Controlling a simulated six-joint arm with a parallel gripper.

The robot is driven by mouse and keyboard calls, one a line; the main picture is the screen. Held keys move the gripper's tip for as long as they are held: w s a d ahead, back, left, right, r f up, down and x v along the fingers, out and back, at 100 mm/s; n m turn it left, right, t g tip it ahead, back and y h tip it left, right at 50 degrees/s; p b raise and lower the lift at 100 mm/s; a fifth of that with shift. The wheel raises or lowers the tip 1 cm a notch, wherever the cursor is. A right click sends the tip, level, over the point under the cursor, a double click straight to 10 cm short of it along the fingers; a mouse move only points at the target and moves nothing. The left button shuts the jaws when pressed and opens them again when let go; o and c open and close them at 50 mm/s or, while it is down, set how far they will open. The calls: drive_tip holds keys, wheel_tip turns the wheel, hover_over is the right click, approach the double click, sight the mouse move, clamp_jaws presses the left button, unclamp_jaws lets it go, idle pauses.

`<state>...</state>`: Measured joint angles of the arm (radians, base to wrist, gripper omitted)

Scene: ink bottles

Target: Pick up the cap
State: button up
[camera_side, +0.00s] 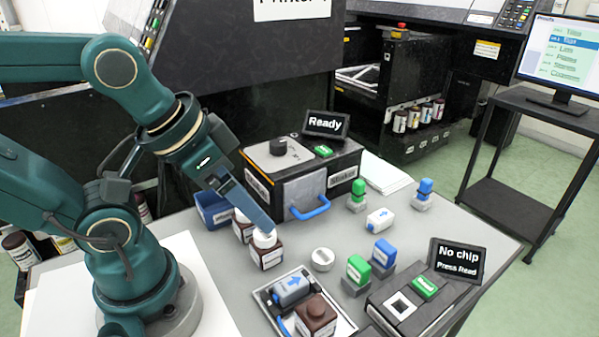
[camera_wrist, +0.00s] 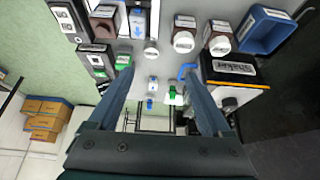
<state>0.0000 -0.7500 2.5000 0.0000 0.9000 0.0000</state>
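A round white cap (camera_side: 322,259) lies on the grey table, apart from the bottles. It also shows in the wrist view (camera_wrist: 151,48), beyond and roughly between my fingertips. My gripper (camera_side: 268,225) is open and empty, its two blue fingers spread wide in the wrist view (camera_wrist: 158,76). I cannot tell whether the finger touches that bottle. An open-looking dark brown bottle (camera_side: 316,318) stands on a tray (camera_side: 345,325).
Another white-lidded bottle (camera_side: 242,226) and a blue bin (camera_side: 212,211) are at the left. A black machine (camera_side: 340,165) with a blue handle stands behind. A chip reader (camera_side: 405,308) and small blue and green blocks (camera_side: 358,268) are right of the cap.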

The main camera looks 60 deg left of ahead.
drive_tip(key=n+g, duration=0.3)
drive_tip(key=g, duration=0.1)
hover_over(323, 256)
wheel_tip(323, 256, down, 5)
drive_tip(key=shift+g, duration=0.6)
drive_tip(key=f, duration=0.4)
drive_tip(key=shift+w+f, duration=0.15)
drive_tip(key=shift+w, duration=0.05)
drive_tip(key=shift+s+f, duration=0.2)
drive_tip(key=shift+f, duration=2.8)
